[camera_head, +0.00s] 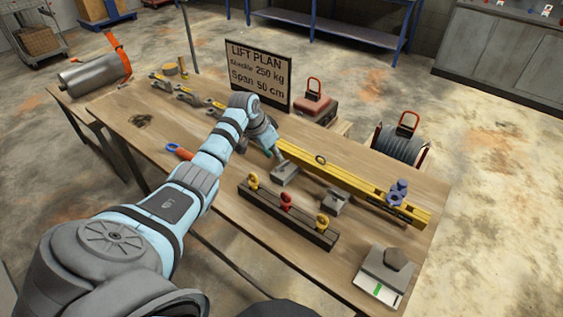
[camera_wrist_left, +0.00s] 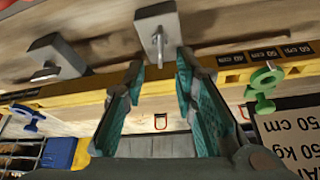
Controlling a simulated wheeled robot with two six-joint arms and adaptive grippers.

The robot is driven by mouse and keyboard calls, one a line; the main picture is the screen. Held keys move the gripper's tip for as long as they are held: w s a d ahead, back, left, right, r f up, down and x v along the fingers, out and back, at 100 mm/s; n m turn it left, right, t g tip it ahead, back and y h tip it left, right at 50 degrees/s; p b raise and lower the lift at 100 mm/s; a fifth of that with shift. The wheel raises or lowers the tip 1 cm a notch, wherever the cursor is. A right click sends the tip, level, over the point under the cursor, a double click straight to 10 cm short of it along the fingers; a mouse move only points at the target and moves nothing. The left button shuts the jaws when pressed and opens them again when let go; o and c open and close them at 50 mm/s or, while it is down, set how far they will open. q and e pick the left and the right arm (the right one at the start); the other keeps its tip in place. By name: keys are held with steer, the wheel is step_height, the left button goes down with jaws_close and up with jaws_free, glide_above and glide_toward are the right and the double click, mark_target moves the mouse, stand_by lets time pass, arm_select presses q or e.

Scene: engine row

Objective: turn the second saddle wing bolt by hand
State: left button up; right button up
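Two grey metal saddles stand at the near side of the long yellow beam (camera_head: 355,183). One saddle (camera_head: 284,174) is by my left gripper (camera_head: 271,151); the other saddle (camera_head: 335,201) is farther right. In the left wrist view the nearer saddle (camera_wrist_left: 155,17) carries a silver bolt (camera_wrist_left: 159,48), which lines up with the gap between my open teal fingers (camera_wrist_left: 160,65). I see no finger touching it. The other saddle (camera_wrist_left: 48,55) is to the left there, with its own bolt. My right gripper is out of view.
A dark rail with yellow and red eye bolts (camera_head: 286,213) lies in front of the saddles. A blue shackle (camera_head: 397,194) is at the beam's right end; a green one (camera_wrist_left: 262,84) shows in the wrist view. The lift plan sign (camera_head: 258,75) stands behind.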

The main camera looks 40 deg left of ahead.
mark_target(282, 164)
arm_select(q)
steer(key=x, duration=0.2)
steer(key=b+x, duration=0.1)
steer(key=x, duration=0.3)
steer(key=shift+w+f+b, duration=0.2)
steer(key=shift+w+b, duration=0.2)
steer(key=shift+w, duration=0.05)
steer(key=shift+w+f, duration=0.15)
steer(key=shift+f, duration=0.05)
steer(key=shift+s+r, duration=0.2)
steer(key=shift+s, duration=0.05)
jaws_close()
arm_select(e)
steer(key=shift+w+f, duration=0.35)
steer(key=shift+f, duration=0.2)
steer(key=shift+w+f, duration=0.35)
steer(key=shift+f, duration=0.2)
